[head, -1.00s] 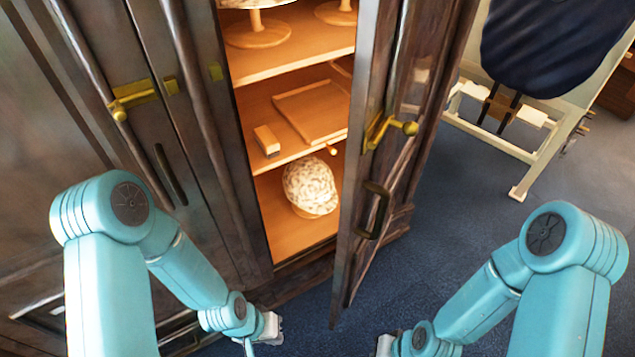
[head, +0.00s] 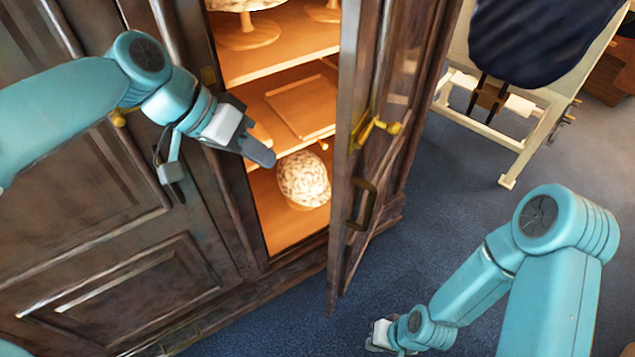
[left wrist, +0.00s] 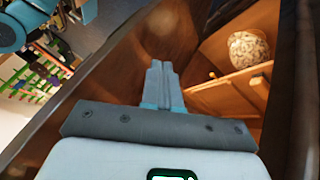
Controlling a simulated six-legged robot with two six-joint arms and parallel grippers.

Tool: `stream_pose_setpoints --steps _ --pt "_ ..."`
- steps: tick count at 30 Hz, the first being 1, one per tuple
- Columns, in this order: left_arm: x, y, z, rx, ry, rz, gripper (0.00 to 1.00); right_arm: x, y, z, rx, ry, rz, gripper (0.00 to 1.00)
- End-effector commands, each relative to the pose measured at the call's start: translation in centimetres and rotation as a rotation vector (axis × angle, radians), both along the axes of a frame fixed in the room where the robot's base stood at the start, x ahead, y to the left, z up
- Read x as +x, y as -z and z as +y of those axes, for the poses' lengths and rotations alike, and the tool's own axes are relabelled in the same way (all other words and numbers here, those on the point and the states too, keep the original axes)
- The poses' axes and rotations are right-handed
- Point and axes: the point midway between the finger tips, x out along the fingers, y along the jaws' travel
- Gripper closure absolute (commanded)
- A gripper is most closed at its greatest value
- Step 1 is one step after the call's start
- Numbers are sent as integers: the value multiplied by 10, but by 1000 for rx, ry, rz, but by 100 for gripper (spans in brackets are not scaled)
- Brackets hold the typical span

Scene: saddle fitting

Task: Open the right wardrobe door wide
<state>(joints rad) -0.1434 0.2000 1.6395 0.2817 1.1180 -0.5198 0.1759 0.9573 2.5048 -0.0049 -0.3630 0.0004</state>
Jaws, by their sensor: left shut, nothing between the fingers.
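The right wardrobe door (head: 375,150) is dark wood with a brass latch (head: 372,130) and a dark pull handle (head: 361,204). It stands partly open, swung outward, with the lit interior showing to its left. My left gripper (head: 262,153) is shut and empty, in front of the opening, left of the door's free edge and apart from it in the head view. In the left wrist view its closed fingers (left wrist: 160,82) point toward the wood and the lit shelves. My right gripper (head: 378,336) is low, over the floor in front of the door; its fingers are too small to judge.
The closed left door (head: 90,200) fills the left side. Inside are shelves (head: 300,105) with a tray, and a patterned cap (head: 303,180) on a stand, which also shows in the left wrist view (left wrist: 247,49). A pale rack (head: 530,130) stands at right. Blue carpet (head: 450,220) is clear.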

Motion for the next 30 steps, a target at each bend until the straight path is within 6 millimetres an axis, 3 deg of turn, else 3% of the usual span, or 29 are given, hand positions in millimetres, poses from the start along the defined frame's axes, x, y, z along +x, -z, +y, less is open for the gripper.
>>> stream_pose_setpoints --steps 14,21,30 --pt "13 78 -56 2 1 9 100 0 -7 0 0 0 0 100" --pt "1 76 -85 2 0 5 100 0 -18 0 0 0 0 100" --pt "-2 78 -92 2 -3 5 100 0 -19 0 0 0 0 100"
